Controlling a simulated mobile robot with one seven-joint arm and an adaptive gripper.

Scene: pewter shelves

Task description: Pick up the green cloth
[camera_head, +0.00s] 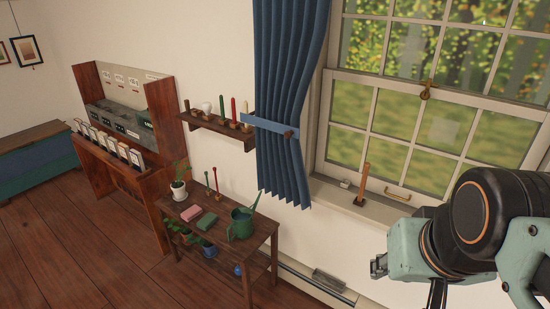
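A small dark green folded cloth (207,221) lies flat on the top of a dark wooden side table (222,251), between a pink folded cloth (189,212) and a green watering can (241,224). My gripper (378,266) is at the right, in front of the wall below the window. It is well to the right of the table and apart from the cloth. It is small and seen from the side, so its opening is unclear. Nothing can be made out in it.
A white potted plant (179,191) and thin candle-like sticks (209,185) stand behind the cloths. Potted plants (205,246) sit on the lower shelf. A wall shelf (222,125) and blue curtain (283,90) are above. The wooden floor (85,255) at left is clear.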

